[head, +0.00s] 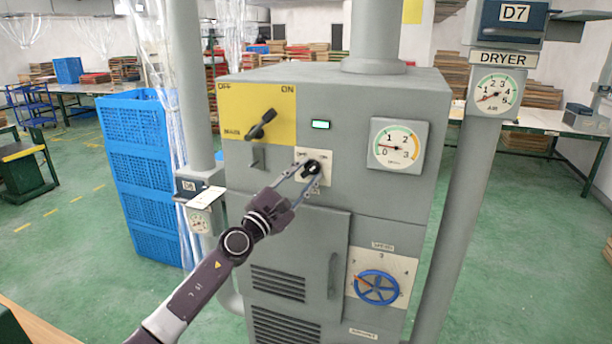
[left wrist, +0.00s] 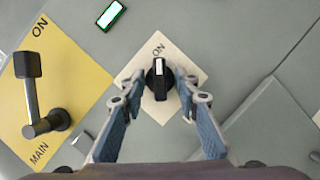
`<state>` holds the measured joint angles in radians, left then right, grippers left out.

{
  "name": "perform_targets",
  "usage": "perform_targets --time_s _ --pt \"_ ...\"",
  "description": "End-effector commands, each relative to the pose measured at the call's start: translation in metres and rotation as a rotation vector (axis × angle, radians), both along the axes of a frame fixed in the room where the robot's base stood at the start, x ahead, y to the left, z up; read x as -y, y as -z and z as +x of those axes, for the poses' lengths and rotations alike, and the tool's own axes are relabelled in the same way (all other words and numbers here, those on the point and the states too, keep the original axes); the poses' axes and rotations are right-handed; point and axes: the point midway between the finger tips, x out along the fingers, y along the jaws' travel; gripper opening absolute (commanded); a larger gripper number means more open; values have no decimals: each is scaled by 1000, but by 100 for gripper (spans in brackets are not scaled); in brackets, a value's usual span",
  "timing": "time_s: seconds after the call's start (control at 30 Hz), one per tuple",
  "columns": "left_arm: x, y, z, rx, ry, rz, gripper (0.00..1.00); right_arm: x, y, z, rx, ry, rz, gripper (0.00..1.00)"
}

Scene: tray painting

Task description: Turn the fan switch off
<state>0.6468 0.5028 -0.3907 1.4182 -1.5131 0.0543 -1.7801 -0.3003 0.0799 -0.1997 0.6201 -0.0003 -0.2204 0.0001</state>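The fan switch is likely the black rotary knob (head: 311,168) on a small white plate on the grey machine's front; its lower label is too small to read. In the left wrist view the knob (left wrist: 159,80) has a white mark towards the word ON on the plate (left wrist: 180,55). My left gripper (head: 308,174) is at the knob, its fingers spread on either side. In the left wrist view a small gap seems to show between each fingertip and the knob. My right gripper is not in view.
A yellow MAIN panel with a black lever (head: 262,124) is up and left of the knob. A lit green indicator (head: 320,125), a gauge (head: 398,144) and a blue handwheel (head: 376,287) are also on the machine. Blue crates (head: 140,170) stand at left.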

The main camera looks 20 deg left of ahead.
Motion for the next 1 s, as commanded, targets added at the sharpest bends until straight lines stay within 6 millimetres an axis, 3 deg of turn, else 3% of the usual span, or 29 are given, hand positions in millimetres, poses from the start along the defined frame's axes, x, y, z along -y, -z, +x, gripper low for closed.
perform_targets --time_s 0.17,0.4,0.77,1.0 --pt "0 0 0 0 0 0 27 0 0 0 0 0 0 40" --pt "0 0 0 0 0 0 0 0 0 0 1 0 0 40" --pt "1 1 0 -1 1 -22 0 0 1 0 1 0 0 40" --pt "2 2 0 -5 2 -135 0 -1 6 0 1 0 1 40"
